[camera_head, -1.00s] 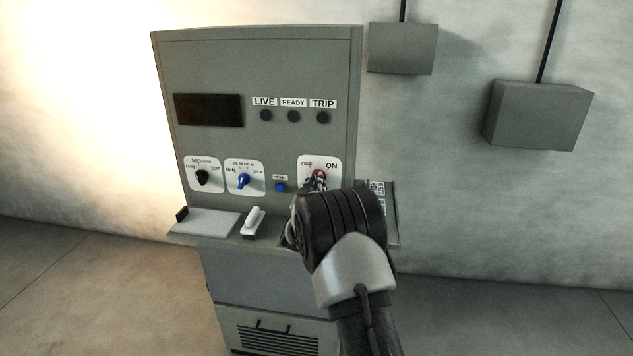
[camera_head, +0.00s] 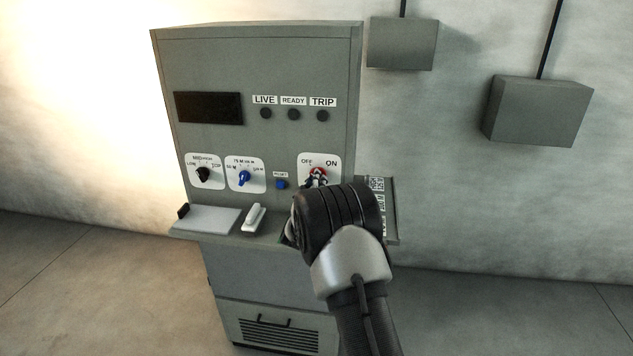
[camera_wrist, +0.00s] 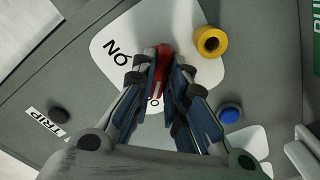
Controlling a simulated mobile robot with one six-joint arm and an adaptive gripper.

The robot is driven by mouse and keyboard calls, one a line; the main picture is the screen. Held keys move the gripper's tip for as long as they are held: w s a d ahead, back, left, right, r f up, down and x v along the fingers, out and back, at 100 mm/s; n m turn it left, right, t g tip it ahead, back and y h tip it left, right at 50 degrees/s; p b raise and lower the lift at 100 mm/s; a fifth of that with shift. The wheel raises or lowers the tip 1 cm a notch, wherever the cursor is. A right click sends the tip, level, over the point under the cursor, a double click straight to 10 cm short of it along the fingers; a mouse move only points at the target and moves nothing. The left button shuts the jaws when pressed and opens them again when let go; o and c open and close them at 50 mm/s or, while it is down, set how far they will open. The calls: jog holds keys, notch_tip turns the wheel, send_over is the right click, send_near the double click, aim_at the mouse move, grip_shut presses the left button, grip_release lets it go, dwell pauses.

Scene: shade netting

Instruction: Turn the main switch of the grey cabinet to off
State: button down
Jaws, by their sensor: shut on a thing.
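The grey cabinet (camera_head: 266,60) stands against the wall. Its main switch sits on a white plate (camera_head: 333,163) marked OFF at left and ON at right. My gripper (camera_head: 316,182) is at this plate, with my wrist hiding the area below it. In the wrist view my gripper (camera_wrist: 165,85) has both fingers closed around the red switch handle (camera_wrist: 163,58). The ON mark shows upside down beside the fingers, while the OFF mark is mostly hidden. In the head view the handle is largely covered, so its exact angle is hard to tell.
A black knob (camera_head: 203,174), a blue knob (camera_head: 244,178) and a blue button (camera_head: 281,184) are left of the switch. A yellow round part (camera_wrist: 210,42) is close to the fingers. A shelf (camera_head: 187,236) juts out below. Two grey boxes (camera_head: 402,45) hang on the wall.

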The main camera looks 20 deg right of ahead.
jog(key=c, duration=1.6)
grip_release()
jog(key=v, duration=1.2)
